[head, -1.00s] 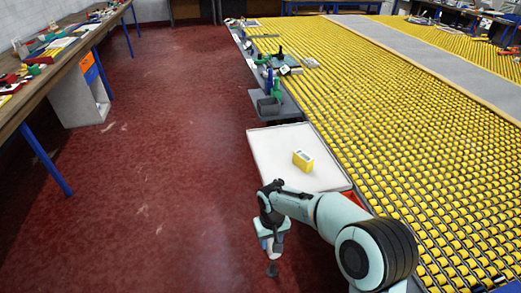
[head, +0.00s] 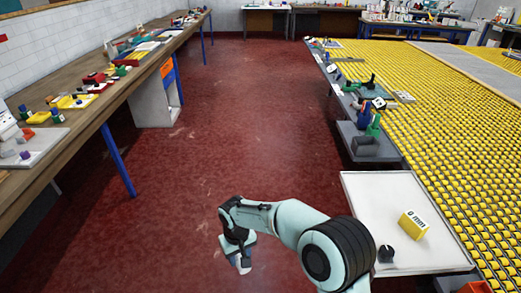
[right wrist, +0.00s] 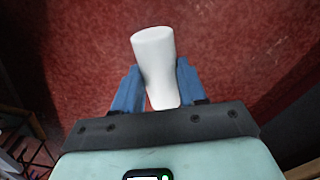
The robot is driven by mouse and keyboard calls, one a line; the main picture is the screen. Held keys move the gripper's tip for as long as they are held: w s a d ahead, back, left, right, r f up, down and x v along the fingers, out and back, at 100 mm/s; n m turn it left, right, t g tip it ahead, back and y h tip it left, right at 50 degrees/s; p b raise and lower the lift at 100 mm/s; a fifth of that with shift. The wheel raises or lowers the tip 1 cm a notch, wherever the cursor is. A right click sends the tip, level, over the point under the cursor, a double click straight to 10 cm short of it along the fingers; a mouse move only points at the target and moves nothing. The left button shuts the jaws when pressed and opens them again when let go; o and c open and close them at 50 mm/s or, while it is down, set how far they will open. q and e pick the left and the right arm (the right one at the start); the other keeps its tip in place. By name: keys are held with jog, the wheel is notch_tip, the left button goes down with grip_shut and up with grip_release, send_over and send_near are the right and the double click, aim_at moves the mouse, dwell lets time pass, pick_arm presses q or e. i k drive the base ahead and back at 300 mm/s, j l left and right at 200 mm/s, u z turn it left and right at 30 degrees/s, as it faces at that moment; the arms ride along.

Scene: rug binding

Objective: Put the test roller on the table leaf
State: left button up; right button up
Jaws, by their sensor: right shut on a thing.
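My right gripper (head: 243,264) hangs over the red floor, left of the white table leaf (head: 360,190), in the head view. In the right wrist view, its blue fingers (right wrist: 157,88) are shut on a white, slightly waisted cylinder, which I take to be the test roller (right wrist: 154,55). The roller sticks out past the fingertips, with only red floor beyond it. The leaf is a flat, pale, rimmed surface beside the yellow roller bed. My left gripper is not in view.
On the leaf are a yellow block (head: 413,225) marked "0 mm" and a small black round thing (head: 386,253). The leaf's far left part is bare. The yellow roller bed (head: 470,130) lies to the right. A cluttered wooden bench (head: 85,100) runs along the left wall. Red floor lies open between.

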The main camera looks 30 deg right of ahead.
aim_at(391, 194)
jog(key=i+z, duration=0.4)
jog(key=i, duration=0.15)
jog(key=i+z, duration=0.45)
jog(key=i, duration=0.15)
jog(key=i+z, duration=0.25)
jog(key=z, duration=0.15)
jog(key=i+j+z, duration=0.1)
jog(key=i+z, duration=0.15)
jog(key=z, duration=0.15)
jog(key=i+j+z, duration=0.15)
jog(key=z, duration=0.3)
jog(key=i+z, duration=0.25)
jog(key=z, duration=0.15)
jog(key=i+j+z, duration=0.15)
jog(key=z, duration=0.3)
jog(key=i+j+z, duration=0.25)
jog(key=z, duration=0.15)
